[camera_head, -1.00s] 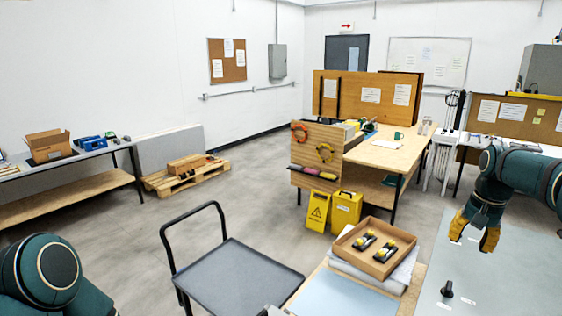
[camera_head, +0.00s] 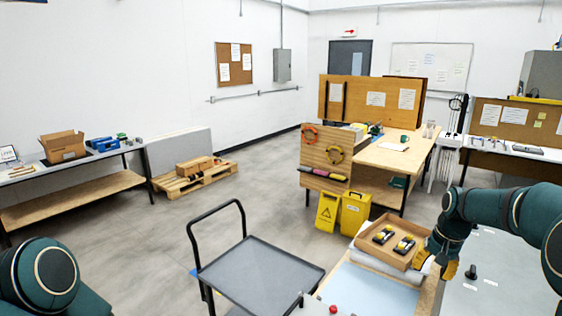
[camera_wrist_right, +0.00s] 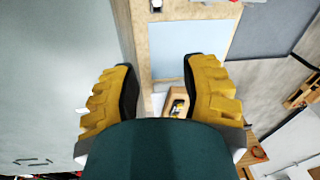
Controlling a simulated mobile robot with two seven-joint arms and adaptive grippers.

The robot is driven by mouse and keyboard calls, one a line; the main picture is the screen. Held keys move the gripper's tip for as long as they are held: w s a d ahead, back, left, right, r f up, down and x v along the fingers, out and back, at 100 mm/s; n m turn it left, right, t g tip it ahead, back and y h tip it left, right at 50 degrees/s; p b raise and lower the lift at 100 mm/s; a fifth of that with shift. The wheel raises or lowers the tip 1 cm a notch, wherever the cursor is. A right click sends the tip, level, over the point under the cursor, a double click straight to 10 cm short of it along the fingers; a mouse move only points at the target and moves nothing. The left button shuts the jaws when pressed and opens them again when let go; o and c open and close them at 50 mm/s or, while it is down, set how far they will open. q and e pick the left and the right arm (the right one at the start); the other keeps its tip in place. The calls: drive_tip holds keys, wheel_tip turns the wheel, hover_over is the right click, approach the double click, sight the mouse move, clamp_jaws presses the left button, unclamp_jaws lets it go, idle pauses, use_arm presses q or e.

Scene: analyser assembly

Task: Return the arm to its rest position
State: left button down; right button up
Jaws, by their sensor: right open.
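My right arm (camera_head: 490,208) comes in from the right in the head view. Its gripper (camera_head: 437,262), with yellow fingers, hangs at the right edge of the wooden tray (camera_head: 380,256). I cannot tell whether it touches the tray. In the right wrist view the two fingers of this gripper (camera_wrist_right: 160,68) stand wide apart with nothing between them. A rounded green part of my left arm (camera_head: 45,275) shows at the bottom left of the head view. My left gripper is out of the picture.
The tray holds two black parts with yellow tops (camera_head: 404,245). A grey cart (camera_head: 262,280) stands left of the tray. Yellow containers (camera_head: 355,212) stand behind it on the floor.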

drive_tip(key=s+a+f+n+y, duration=0.1)
drive_tip(key=s+a+f+n, duration=0.15)
drive_tip(key=a+f, duration=0.7)
drive_tip(key=s+a+f+n+y, duration=0.1)
drive_tip(key=s+a+f, duration=0.2)
drive_tip(key=a+f, duration=0.7)
drive_tip(key=s+a+f+y, duration=0.1)
drive_tip(key=s+a+f, duration=0.3)
drive_tip(key=s+a, duration=0.3)
drive_tip(key=s+a+f, duration=0.4)
drive_tip(key=s, duration=0.5)
use_arm(q)
wheel_tip(320, 180, down, 12)
drive_tip(key=b, duration=1)
drive_tip(key=shift+s+d+r+b, duration=0.15)
drive_tip(key=shift+s+d+b, duration=0.05)
drive_tip(key=shift+d+b, duration=0.2)
use_arm(e)
wheel_tip(320, 180, down, 12)
drive_tip(key=shift+w+a+r+n+t, duration=0.2)
drive_tip(key=shift+w+n+t, duration=0.1)
drive_tip(key=shift+n, duration=0.15)
drive_tip(key=shift+s+d, duration=0.1)
drive_tip(key=shift+d, duration=0.05)
